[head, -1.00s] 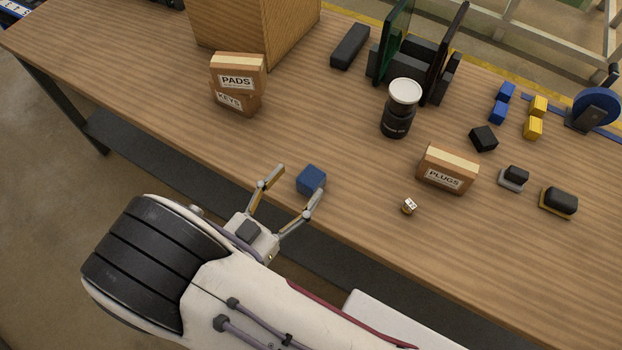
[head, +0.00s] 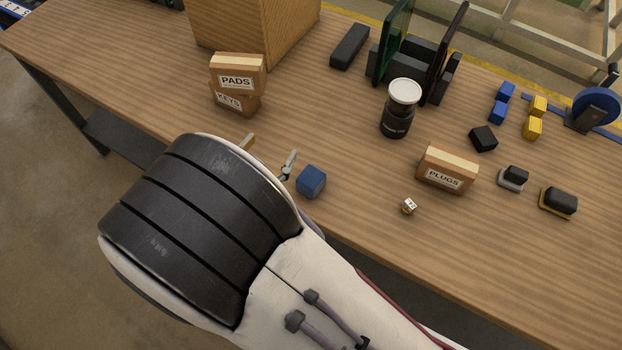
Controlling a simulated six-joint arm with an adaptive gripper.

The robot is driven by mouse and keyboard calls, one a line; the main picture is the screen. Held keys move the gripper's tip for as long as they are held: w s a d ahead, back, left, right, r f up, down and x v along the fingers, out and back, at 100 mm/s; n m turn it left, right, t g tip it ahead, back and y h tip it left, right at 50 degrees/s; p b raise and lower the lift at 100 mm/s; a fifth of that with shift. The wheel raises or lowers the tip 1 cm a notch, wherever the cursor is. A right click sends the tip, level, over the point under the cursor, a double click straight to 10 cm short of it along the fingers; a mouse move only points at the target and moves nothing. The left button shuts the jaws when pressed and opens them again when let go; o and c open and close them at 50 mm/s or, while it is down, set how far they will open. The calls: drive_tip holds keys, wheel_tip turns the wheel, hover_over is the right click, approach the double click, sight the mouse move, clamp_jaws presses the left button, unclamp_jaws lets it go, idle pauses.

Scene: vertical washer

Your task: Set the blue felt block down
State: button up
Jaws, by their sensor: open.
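The blue felt block (head: 311,182) rests on the wooden table (head: 180,100) near its front edge. My gripper (head: 268,153) is open, with its two fingertips showing beyond my dark arm joint. The fingertips are up and to the left of the block, and the block is outside the jaws. The right fingertip is close to the block's upper left side; I cannot tell whether there is contact. The gripper's body is hidden behind my arm.
Stacked PADS and KEYS boxes (head: 236,83) stand at the back left. A dark jar with a white lid (head: 399,110), a PLUGS box (head: 447,169) and a small die-like cube (head: 408,205) are to the right.

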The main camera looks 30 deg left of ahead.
drive_tip(key=s+a+f+n+g+y, duration=0.1)
drive_tip(key=a+f+n+g+y, duration=0.1)
drive_tip(key=a+n+g+y, duration=0.9)
drive_tip(key=n+g+h, duration=0.4)
drive_tip(key=n+h, duration=0.1)
drive_tip(key=h, duration=0.8)
approach(312, 178)
drive_tip(key=shift+s+f, duration=0.15)
drive_tip(key=shift+f, duration=1.25)
